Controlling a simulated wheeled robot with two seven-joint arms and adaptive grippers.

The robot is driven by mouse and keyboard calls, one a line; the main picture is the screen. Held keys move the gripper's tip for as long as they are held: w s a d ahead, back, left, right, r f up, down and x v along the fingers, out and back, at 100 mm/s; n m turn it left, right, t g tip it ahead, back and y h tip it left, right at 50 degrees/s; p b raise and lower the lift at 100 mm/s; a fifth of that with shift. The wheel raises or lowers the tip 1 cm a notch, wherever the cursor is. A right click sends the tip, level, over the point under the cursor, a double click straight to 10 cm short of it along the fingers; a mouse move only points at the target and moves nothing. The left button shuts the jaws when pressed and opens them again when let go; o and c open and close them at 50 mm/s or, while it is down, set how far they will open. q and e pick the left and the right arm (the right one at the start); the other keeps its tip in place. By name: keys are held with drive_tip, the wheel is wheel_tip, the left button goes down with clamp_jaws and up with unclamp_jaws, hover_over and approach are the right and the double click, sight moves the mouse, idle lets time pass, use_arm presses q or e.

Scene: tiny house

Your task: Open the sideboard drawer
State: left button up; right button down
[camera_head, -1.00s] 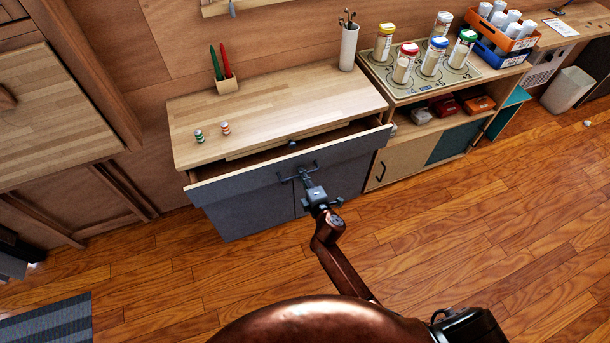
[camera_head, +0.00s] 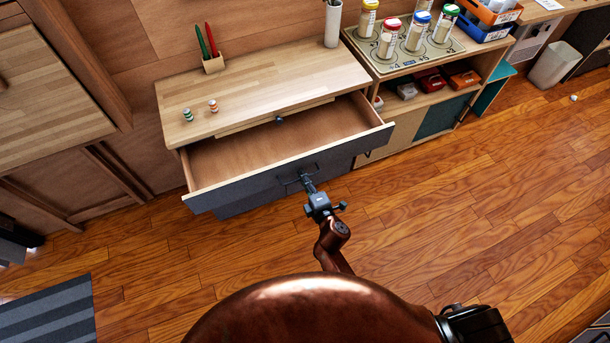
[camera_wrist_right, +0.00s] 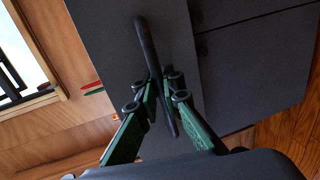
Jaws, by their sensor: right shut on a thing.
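The sideboard drawer (camera_head: 230,192) has a dark grey front and stands well out from the sideboard (camera_head: 265,85), with its wooden inside showing. A small dark object (camera_head: 279,119) shows at the drawer's back edge. My right gripper (camera_head: 304,181) is at the middle of the drawer front. In the right wrist view its green-padded fingers (camera_wrist_right: 163,92) are closed around the dark bar handle (camera_wrist_right: 146,45). The handle is partly hidden by the fingers. My left gripper is not in view.
Two small striped items (camera_head: 213,105) and a pen holder (camera_head: 213,64) stand on the sideboard top. A shelf unit with several capped jars (camera_head: 390,38) adjoins on the right. A striped mat (camera_head: 50,312) lies at lower left. The wooden floor (camera_head: 470,220) to the right is clear.

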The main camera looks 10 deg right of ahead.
drive_tip(key=c, duration=2.5)
unclamp_jaws()
drive_tip(key=o, duration=0.4)
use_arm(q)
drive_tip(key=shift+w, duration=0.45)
use_arm(e)
drive_tip(key=v, duration=1.2)
